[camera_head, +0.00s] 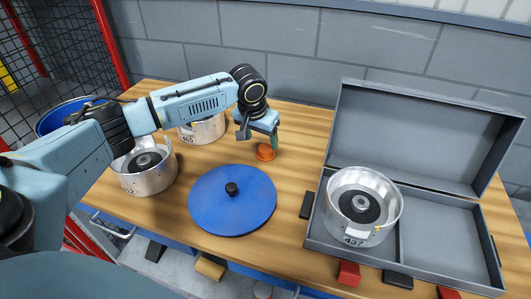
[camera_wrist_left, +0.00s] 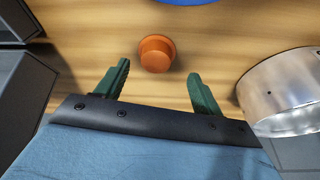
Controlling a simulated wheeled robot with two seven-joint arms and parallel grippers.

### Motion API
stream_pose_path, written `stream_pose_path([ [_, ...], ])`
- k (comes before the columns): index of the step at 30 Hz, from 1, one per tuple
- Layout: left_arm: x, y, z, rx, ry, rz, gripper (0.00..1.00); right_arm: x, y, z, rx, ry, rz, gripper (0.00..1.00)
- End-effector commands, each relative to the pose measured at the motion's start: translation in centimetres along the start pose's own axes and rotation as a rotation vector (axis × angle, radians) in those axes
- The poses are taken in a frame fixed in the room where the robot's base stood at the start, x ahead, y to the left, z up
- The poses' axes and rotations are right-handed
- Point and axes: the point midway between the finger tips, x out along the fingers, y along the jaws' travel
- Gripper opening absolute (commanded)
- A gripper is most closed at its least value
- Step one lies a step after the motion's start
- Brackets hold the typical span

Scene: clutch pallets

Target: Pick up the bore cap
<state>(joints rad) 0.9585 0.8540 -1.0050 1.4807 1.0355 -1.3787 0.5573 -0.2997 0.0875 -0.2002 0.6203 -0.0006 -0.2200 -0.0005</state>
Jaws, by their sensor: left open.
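The bore cap (camera_head: 266,152) is a small orange cup-shaped piece standing on the wooden table, just behind the blue disc. My left gripper (camera_head: 273,140) is above and beside it, pointing down. In the left wrist view the cap (camera_wrist_left: 156,53) lies beyond the fingertips, roughly centred between them. The green fingers of my left gripper (camera_wrist_left: 158,75) are spread apart with nothing between them. My right gripper does not show in either view.
A blue round lid (camera_head: 215,205) with a black knob lies in front of the cap. Metal housings stand at the left (camera_head: 150,175) and behind the arm (camera_head: 203,130). An open grey case (camera_head: 413,243) at the right holds another housing (camera_head: 380,195).

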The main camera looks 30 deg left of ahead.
Motion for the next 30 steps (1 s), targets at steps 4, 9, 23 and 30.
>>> stream_pose_path([
  [4,2.5,0.6,-0.2,0.001,-0.001,0.000,0.68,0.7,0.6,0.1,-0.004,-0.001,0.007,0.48],
  [9,4.3,0.6,-0.2,0.000,-0.001,0.000,0.68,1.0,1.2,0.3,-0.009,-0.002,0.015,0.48],
  [23,4.5,0.6,-0.2,0.001,0.000,0.000,0.43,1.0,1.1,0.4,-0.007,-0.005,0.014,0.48],
  [30,4.5,0.6,-0.2,0.001,0.000,0.000,0.20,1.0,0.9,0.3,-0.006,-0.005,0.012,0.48],
])
